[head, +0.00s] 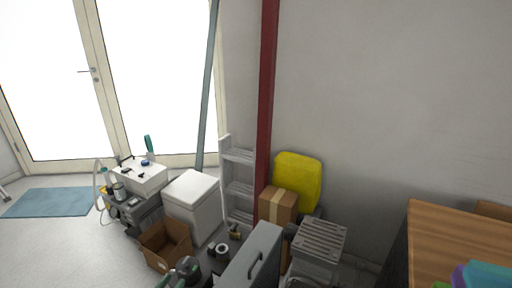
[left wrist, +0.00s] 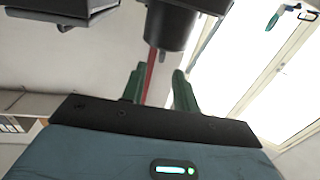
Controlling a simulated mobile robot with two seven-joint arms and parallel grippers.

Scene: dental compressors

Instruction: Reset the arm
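My left gripper (head: 178,275) shows only in part at the bottom edge of the head view, as dark and green parts low in front of the brown open box. In the left wrist view its two green fingers (left wrist: 157,88) stand apart beyond a black plate. No held object shows between them; the red post (left wrist: 149,78) is seen behind the gap. A dark cylinder (left wrist: 170,25) hangs close above the fingers in that view. My right gripper is in neither view.
An open cardboard box (head: 165,246), a white bin (head: 192,205), a grey case with a black handle (head: 251,262) and a slatted grey unit (head: 319,240) crowd the floor. A red post (head: 265,110) rises behind. A wooden table (head: 455,245) stands right.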

